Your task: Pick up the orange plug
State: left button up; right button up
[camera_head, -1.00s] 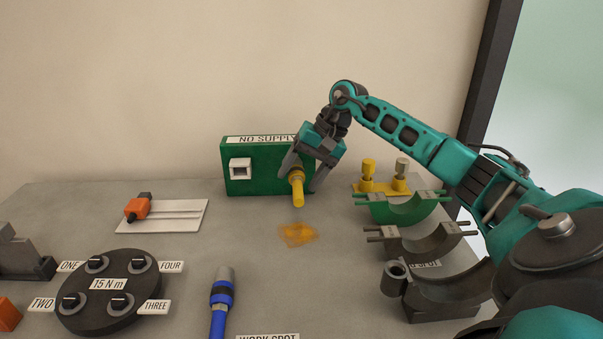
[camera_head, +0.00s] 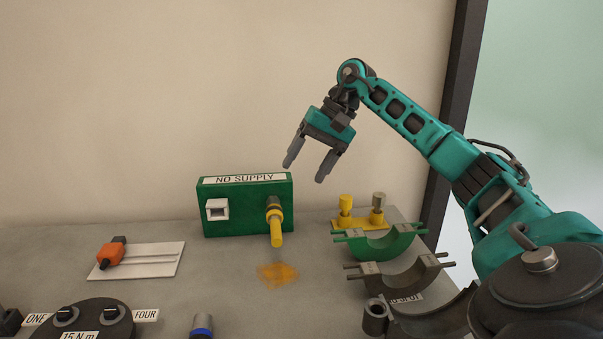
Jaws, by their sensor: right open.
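The orange plug (camera_head: 110,253) has a dark end. It lies on a white plate (camera_head: 163,259) at the left of the table. My right gripper (camera_head: 304,172) is open and empty, raised above and to the right of the green box, well away from the plug. Its fingers point down and to the left. My left gripper is not in view.
A green box (camera_head: 240,208) labelled NO SUPPLY has a white socket and a yellow-handled valve (camera_head: 276,225). Green and grey half-round clamps (camera_head: 386,243) stand at the right. A dark round disc (camera_head: 85,318) is at front left. An orange patch (camera_head: 278,275) marks the table.

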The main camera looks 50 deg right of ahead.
aim_at(111, 254)
jog(key=k+j, duration=0.45)
jog(key=j, duration=0.25)
jog(key=k+j, duration=0.25)
jog(key=j, duration=0.15)
